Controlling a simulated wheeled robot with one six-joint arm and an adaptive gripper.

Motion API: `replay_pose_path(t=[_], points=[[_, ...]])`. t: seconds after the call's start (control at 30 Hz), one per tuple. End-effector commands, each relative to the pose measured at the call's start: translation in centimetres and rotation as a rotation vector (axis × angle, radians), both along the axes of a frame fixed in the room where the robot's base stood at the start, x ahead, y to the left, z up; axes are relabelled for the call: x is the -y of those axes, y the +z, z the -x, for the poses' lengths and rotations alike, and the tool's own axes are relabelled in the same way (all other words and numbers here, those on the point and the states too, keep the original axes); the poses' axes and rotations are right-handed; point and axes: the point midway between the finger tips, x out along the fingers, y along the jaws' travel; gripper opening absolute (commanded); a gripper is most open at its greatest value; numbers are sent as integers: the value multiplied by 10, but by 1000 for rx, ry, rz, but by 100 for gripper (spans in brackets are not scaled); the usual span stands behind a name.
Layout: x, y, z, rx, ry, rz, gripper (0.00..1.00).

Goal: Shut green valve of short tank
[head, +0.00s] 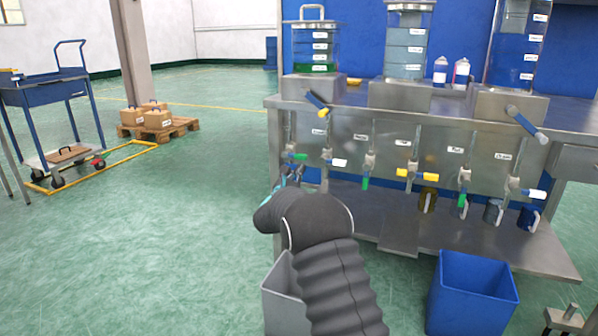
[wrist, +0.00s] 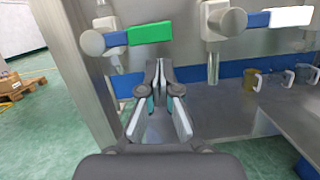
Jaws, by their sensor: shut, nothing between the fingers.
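The short tank (head: 316,47) stands at the left of the bench, clear, with a little green liquid at its bottom. Below it at the far left is a valve with a green handle (head: 298,156), lying level and pointing right from its stem. The handle shows large in the wrist view (wrist: 150,33), at upper left. My gripper (head: 291,173) is just below this handle; in the wrist view my gripper (wrist: 160,78) is shut and empty, its tips below the handle with no clear contact. My arm hides part of the bench's lower left in the head view.
A white-handled valve (head: 339,162) sits close right of the green one. Further right are more valves, two with green handles hanging down (head: 365,183) (head: 462,200). Mugs (head: 427,201) stand on the lower shelf. A grey bin (head: 281,290) and blue bin (head: 470,290) are on the floor.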

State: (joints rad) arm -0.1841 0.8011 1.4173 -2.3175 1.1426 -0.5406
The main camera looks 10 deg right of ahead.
Motion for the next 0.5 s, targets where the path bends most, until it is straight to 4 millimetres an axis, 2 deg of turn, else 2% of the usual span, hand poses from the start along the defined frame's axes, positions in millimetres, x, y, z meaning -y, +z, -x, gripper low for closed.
replay_pose_path(t=[0.03, 0.1, 0.5], points=[[0, -14, 0, -4, 1, 0, 0], [0, -27, 0, -6, 1, 1, 0], [-40, -43, 64, -3, 3, 1, 0]])
